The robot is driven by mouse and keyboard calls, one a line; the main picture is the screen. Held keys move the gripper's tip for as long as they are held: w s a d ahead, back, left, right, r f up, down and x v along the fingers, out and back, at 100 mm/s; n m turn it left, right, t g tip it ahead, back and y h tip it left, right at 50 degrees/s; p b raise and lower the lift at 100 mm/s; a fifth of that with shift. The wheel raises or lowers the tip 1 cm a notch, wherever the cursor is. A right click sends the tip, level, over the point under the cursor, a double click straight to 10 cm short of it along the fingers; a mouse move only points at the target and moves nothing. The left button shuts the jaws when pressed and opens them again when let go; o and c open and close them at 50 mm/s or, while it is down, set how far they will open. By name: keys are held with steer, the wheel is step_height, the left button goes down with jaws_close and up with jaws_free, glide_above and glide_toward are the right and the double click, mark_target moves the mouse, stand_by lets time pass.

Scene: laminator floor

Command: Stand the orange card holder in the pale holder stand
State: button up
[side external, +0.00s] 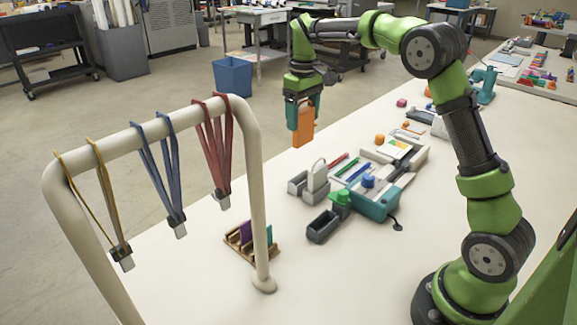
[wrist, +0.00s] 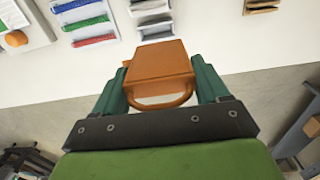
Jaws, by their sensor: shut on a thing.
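The orange card holder (side external: 303,126) hangs upright below my gripper (side external: 303,108), above the far side of the table. In the wrist view the orange card holder (wrist: 160,62) sits between the two green fingers of my gripper (wrist: 162,84), which are shut on it. A loop handle shows on its near end. The pale grey holder stand (side external: 298,184) is on the table, below and slightly right of my gripper in the side view, apart from the card holder. A pale upright piece with a loop top rises at it. The stand also shows in the wrist view (wrist: 155,28), beyond the card holder.
A dark grey bin (side external: 323,226) is in front. A wooden rack (side external: 252,250) with purple and green pieces stands near a pale frame (side external: 258,200) hung with lanyards. Bare table lies around the rack.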

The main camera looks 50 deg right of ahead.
mark_target(302, 134)
steer(key=shift+w+d+f, duration=0.25)
steer(key=shift+w+d, duration=0.3)
steer(key=shift+d, duration=0.05)
steer(key=shift+a+f, duration=0.1)
steer(key=shift+f, duration=6.9)
steer(key=o, duration=1.1)
steer(key=shift+c, duration=0.2)
steer(key=shift+r, duration=0.1)
steer(key=shift+r, duration=3.9)
